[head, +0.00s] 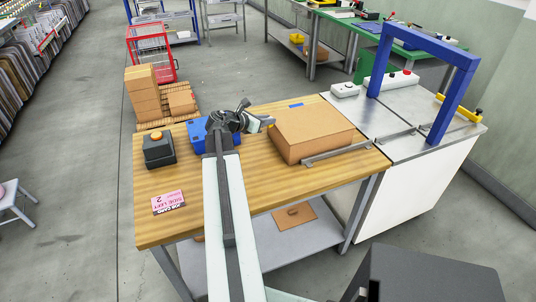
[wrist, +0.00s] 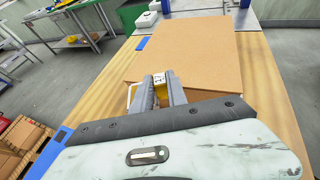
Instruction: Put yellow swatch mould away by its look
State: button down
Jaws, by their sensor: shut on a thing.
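My gripper (wrist: 157,92) is shut on a small yellow piece with a white marked label, the yellow swatch mould (wrist: 159,78). The label's marks are too small to read. In the head view my gripper (head: 259,122) is above the wooden table, between a blue bin (head: 197,132) and a large brown block (head: 312,133). In the wrist view the fingertips are at the block's near left edge. A pink card (head: 168,202) on the table's front left reads upside down, apparently "JOB CARD", "2" and "SIDE LEFT". My arm partly hides the bin.
A black box with an orange button (head: 158,150) stands at the table's left. A metal bar (head: 337,152) lies along the block's front. A blue gantry (head: 428,48) stands on the steel-topped bench at right. Boxes on a pallet (head: 142,95) stand behind left. The table's front is mostly clear.

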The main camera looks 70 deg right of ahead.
notch_tip(320, 180, down, 12)
jog(key=b, duration=1)
jog(key=shift+f, duration=0.25)
jog(key=c, duration=1.3)
grip_release()
jog(key=shift+r, duration=0.1)
jog(key=shift+r, duration=0.15)
jog(key=p+v, duration=0.5)
jog(key=v, duration=0.7)
